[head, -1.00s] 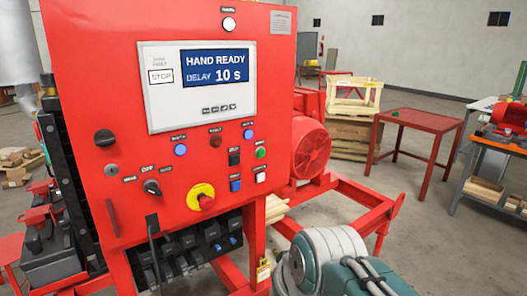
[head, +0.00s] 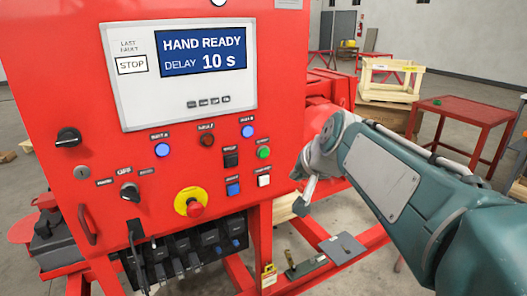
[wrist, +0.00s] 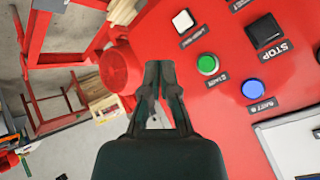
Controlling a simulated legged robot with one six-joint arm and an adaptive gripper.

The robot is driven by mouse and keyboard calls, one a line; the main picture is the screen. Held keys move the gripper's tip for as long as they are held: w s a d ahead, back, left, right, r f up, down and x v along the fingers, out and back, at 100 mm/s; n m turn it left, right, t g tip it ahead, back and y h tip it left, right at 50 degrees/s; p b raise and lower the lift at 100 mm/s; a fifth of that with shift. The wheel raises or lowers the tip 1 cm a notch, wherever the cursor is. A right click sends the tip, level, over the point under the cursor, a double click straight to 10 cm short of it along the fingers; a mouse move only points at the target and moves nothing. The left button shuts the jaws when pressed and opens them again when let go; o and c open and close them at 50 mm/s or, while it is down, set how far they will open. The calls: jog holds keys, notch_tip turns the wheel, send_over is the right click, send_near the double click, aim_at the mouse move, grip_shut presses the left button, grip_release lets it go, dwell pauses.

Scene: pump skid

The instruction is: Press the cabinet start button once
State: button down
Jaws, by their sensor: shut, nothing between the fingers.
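The red cabinet (head: 100,60) stands at left in the head view. A round green button (head: 263,153) sits on the right of its panel. In the wrist view the green button (wrist: 207,65) is near the centre, with a small black label beside it, too small to read surely. My gripper (wrist: 160,70) is shut and empty in the wrist view, with its tips left of the green button and apart from it in the picture.
A black button (wrist: 265,30) labelled STOP, a white button (wrist: 183,21) and a blue lamp (wrist: 254,88) surround the green button. A red-and-yellow emergency knob (head: 191,203) projects lower left. The screen (head: 203,50) reads HAND READY, DELAY 10 s.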

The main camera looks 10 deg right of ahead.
aim_at(264, 153)
jog(key=w+a, duration=0.1)
jog(key=w, duration=0.1)
jog(key=w+a, duration=0.1)
jog(key=w, duration=0.2)
jog(key=w+a, duration=0.2)
jog(key=w, duration=0.1)
jog(key=shift+w, duration=0.1)
jog(key=shift+d, duration=0.3)
jog(key=shift+a, duration=0.2)
dwell(0.4)
jog(key=shift+w, duration=0.2)
dwell(0.6)
jog(key=shift+w, duration=0.2)
